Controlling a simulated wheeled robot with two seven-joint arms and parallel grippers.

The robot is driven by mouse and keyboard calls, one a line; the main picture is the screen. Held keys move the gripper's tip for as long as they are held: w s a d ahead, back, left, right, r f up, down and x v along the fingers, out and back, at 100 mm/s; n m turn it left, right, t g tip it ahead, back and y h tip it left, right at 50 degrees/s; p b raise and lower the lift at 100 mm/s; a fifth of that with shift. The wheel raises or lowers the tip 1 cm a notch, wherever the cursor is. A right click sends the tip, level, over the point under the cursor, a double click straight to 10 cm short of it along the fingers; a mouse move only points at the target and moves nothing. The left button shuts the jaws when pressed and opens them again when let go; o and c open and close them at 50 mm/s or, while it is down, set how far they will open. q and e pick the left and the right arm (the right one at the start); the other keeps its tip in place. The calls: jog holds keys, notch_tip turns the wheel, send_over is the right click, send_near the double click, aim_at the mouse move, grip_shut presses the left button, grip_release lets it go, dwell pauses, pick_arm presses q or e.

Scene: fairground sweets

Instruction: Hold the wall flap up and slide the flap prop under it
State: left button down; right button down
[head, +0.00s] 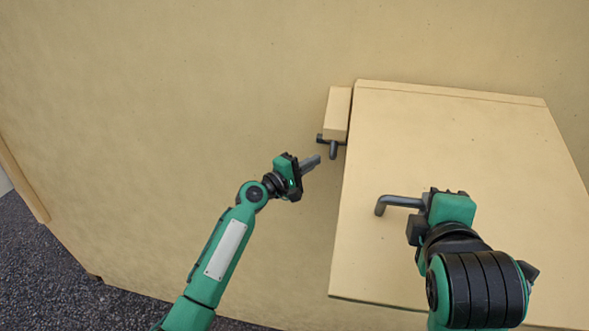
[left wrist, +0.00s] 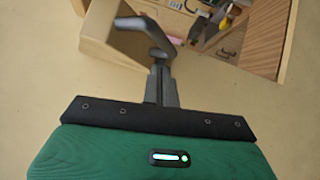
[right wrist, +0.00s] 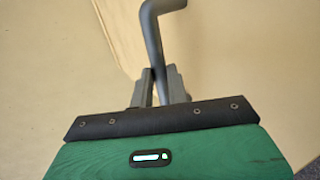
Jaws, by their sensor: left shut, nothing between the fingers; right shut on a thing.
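The wall flap (head: 450,145) is a large cream panel on the right of the head view, tilted out from the wall. My right gripper (head: 422,212) is shut on the flap's grey bent handle (head: 392,202); the right wrist view shows the bar (right wrist: 152,35) between its fingers. The flap prop (head: 338,112) is a small cream block beside the flap's upper left edge, with a dark handle (head: 333,150). My left gripper (head: 312,163) is shut and empty, just left of and below that handle. In the left wrist view its fingertips (left wrist: 160,75) overlap the dark handle (left wrist: 148,35); contact cannot be told.
The cream wall (head: 180,110) fills the background. The left wrist view shows an opening with wooden surfaces (left wrist: 258,38) and small items inside. Dark gravelly ground (head: 50,270) lies at lower left. The wall left of the prop is clear.

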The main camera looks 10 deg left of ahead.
jog(key=shift+r, duration=0.15)
pick_arm(q)
jog(key=shift+w+d+r, duration=0.1)
jog(key=shift+d+r, duration=0.05)
jog(key=shift+d, duration=0.8)
jog(key=d, duration=0.7)
jog(key=shift+d, duration=0.4)
pick_arm(e)
jog(key=shift+a, duration=0.15)
pick_arm(q)
jog(key=shift+d+r, duration=0.1)
